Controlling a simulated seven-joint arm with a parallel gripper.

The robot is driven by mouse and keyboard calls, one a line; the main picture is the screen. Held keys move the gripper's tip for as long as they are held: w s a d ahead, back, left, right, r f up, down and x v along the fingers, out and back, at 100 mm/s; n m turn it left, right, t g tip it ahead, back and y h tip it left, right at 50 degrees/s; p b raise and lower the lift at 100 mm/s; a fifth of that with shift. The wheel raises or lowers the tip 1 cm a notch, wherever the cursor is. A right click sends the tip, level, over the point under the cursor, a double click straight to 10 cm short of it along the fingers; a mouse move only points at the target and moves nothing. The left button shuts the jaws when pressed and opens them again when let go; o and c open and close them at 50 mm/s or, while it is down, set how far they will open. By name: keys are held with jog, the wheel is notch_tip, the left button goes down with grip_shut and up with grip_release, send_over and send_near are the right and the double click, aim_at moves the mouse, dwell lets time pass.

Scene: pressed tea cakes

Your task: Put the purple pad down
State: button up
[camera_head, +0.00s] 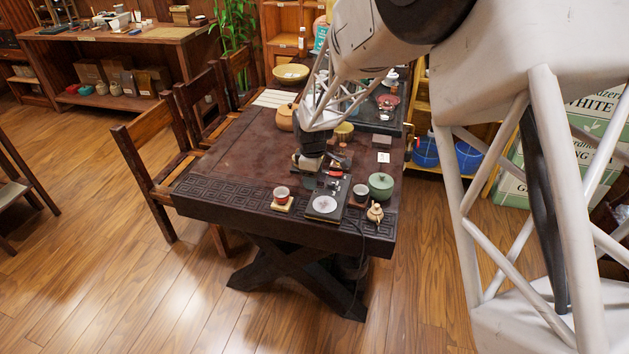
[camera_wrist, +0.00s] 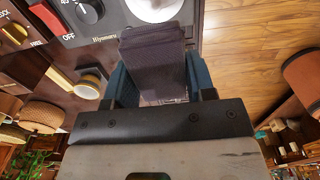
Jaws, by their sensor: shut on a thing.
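The purple pad (camera_wrist: 155,62) is a dark purple-grey block with a ribbed top edge, seen in the wrist view between two blue fingers. My gripper (camera_wrist: 157,80) is shut on it. The pad's far end overlaps the edge of the black appliance in this view; I cannot tell whether it touches anything below. In the head view my gripper (camera_head: 312,163) is low over the dark wooden table (camera_head: 235,150), just behind the black appliance (camera_head: 338,208). The pad cannot be made out there.
The appliance has a round pale plate (camera_head: 325,204) and a red switch (camera_wrist: 46,18). Near it stand a cup on a coaster (camera_head: 282,195), another cup (camera_head: 361,192), a green lidded pot (camera_head: 381,184) and a small figurine (camera_head: 375,213). The table's left middle is clear.

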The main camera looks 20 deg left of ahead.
send_over(288, 186)
jog(key=shift+f, duration=0.55)
dwell(0.5)
jog(key=shift+f, duration=3.1)
jog(key=shift+f, duration=1.9)
jog(key=shift+f, duration=0.1)
jog(key=o, duration=1)
jog(key=shift+c, duration=0.2)
